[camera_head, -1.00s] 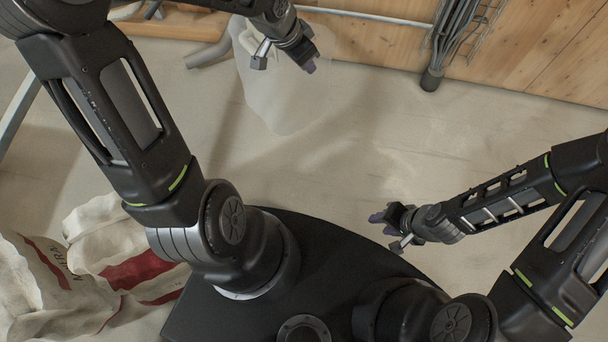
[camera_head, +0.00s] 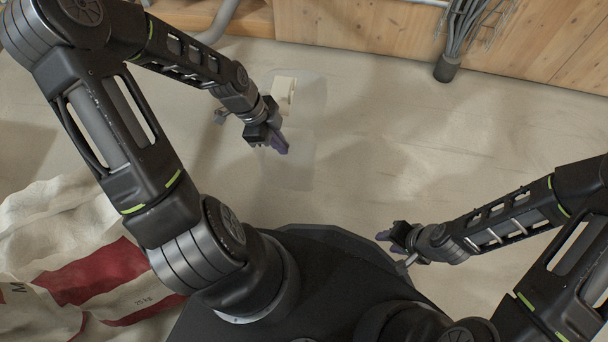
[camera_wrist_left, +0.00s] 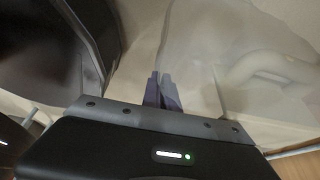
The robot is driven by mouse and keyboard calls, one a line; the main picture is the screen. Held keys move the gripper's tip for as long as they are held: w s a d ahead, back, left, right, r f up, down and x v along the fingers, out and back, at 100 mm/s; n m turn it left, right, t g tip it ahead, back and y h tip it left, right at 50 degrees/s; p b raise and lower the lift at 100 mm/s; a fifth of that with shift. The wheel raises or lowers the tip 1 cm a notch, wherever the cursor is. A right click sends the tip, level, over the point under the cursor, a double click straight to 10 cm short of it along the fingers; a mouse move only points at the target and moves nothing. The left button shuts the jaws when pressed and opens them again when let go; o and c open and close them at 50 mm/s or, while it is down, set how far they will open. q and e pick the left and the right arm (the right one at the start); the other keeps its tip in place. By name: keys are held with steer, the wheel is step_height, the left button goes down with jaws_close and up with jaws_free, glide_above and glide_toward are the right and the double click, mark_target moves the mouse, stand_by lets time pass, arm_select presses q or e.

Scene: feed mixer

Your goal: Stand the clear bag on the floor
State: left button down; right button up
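The clear bag (camera_head: 292,172) is a faint, see-through shape in the head view, left of centre over the pale floor. A cream block-like shape (camera_head: 284,90) shows at its upper part; I cannot tell whether it is inside. My left gripper (camera_head: 279,144) is at the bag's left side, its purple fingers overlapping the bag. In the left wrist view, the fingers (camera_wrist_left: 162,88) are close together, and the cloudy bag (camera_wrist_left: 255,70) fills the right side. I cannot tell whether the bag's bottom touches the floor. My right gripper (camera_head: 385,236) is away from the bag; its finger gap is unclear.
White-and-red sacks (camera_head: 85,275) lie at the lower left. A wooden wall (camera_head: 350,45) runs along the back, with a dark holder of rods (camera_head: 447,68) against it. The floor (camera_head: 400,140) between the bag and the right arm is clear.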

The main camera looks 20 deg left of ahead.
mark_target(283, 162)
arm_select(q)
step_height(283, 162, down, 6)
steer(key=b, duration=0.3)
steer(key=shift+f, duration=0.1)
steer(key=shift+f, duration=0.1)
step_height(283, 162, down, 4)
steer(key=shift+r+b, duration=0.15)
steer(key=shift+b, duration=1.05)
steer(key=shift+r, duration=0.1)
